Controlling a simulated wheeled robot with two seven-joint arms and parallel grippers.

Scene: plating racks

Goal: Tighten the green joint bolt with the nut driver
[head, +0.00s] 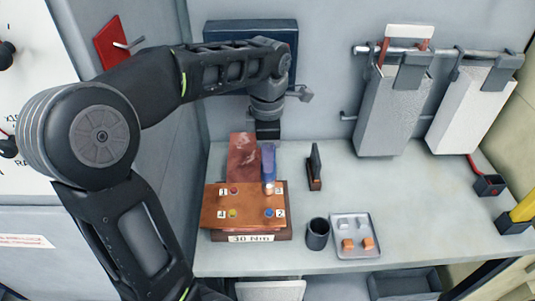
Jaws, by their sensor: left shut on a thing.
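My left gripper (268,133) hangs over the back of the copper joint plate (250,201) and is shut on the upper end of the nut driver (268,160). The driver has a blue-purple handle and stands roughly upright, with its lower end at the plate's back right corner. That end covers whatever bolt is there; I cannot tell if it touches. A red bolt (234,190) shows at back left, a yellowish-green bolt (233,213) at front left, and a blue bolt (269,212) at front right. My right gripper is out of view.
The plate sits on a block labelled "30 Nm" (250,238). A dark upright tool (315,167) stands to its right. A dark cup (317,234) and a grey tray (354,251) with small parts are at the front.

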